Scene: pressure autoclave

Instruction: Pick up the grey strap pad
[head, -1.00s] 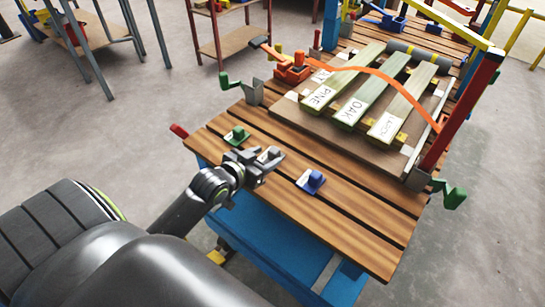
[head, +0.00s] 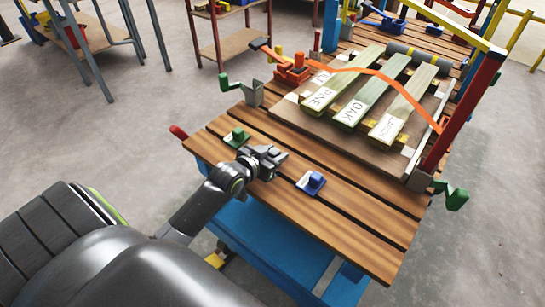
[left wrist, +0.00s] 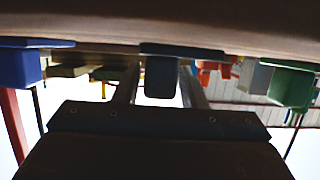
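The grey strap pad (left wrist: 161,75) shows in the left wrist view as a dark block with a flat base against the table, which appears along the top of that picture. My left gripper (left wrist: 160,88) has its two fingers apart, one on each side of the block. I cannot tell whether they touch it. In the head view my left gripper (head: 275,163) is low over the near part of the slatted table, and it largely hides the grey pad. My right gripper is not in view.
A green pad (head: 237,137) sits to the left and a blue pad (head: 313,182) to the right on the slatted table (head: 350,215). Behind them, labelled planks (head: 363,100) lie on a board under an orange strap (head: 385,76). Green-handled clamps stand at the table's sides.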

